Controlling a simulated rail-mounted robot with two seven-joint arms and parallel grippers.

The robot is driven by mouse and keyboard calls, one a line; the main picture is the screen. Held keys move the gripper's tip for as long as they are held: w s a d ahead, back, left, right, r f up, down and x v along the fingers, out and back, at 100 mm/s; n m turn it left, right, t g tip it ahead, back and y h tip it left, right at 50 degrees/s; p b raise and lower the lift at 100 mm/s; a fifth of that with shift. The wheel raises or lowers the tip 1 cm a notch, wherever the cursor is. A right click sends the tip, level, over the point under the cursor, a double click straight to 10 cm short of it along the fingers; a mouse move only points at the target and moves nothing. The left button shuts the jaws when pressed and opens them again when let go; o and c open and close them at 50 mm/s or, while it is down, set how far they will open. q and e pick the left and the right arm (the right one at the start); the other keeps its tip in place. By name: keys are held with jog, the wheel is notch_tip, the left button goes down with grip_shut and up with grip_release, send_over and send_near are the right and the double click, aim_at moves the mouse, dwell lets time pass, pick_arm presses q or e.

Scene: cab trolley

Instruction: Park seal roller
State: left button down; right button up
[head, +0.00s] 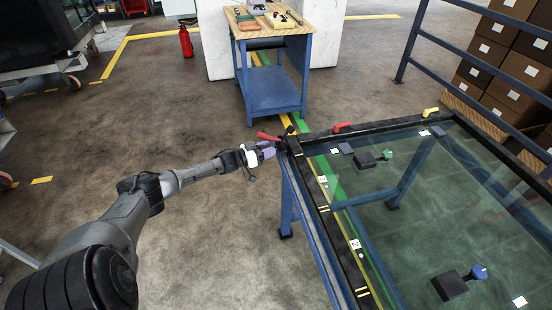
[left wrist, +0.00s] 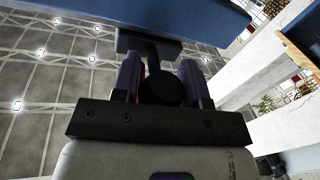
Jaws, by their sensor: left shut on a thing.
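A dark stem runs from the grip to a dark block (left wrist: 150,42) beyond the fingertips. In the head view the held part is mostly hidden by the gripper; a small dark piece and a red lever (head: 268,137) show next to it. My right gripper is not in view.
The frame's black rim (head: 325,200) carries a red lever (head: 343,127) and a yellow lever (head: 430,111). Dark blocks with a green knob (head: 387,154) and a blue knob (head: 478,271) lie on the glass. A blue tool cart (head: 272,90) stands behind. Floor left of the frame is clear.

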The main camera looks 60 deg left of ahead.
pick_arm(q)
jog(key=shift+a+f, duration=0.1)
jog(key=shift+a, duration=0.05)
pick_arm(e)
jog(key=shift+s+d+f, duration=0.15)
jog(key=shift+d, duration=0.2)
pick_arm(q)
jog(key=c, duration=1.1)
grip_release()
jog(key=o, duration=0.4)
jog(key=shift+w+a, duration=0.1)
jog(key=shift+a, duration=0.15)
jog(key=shift+d, duration=0.1)
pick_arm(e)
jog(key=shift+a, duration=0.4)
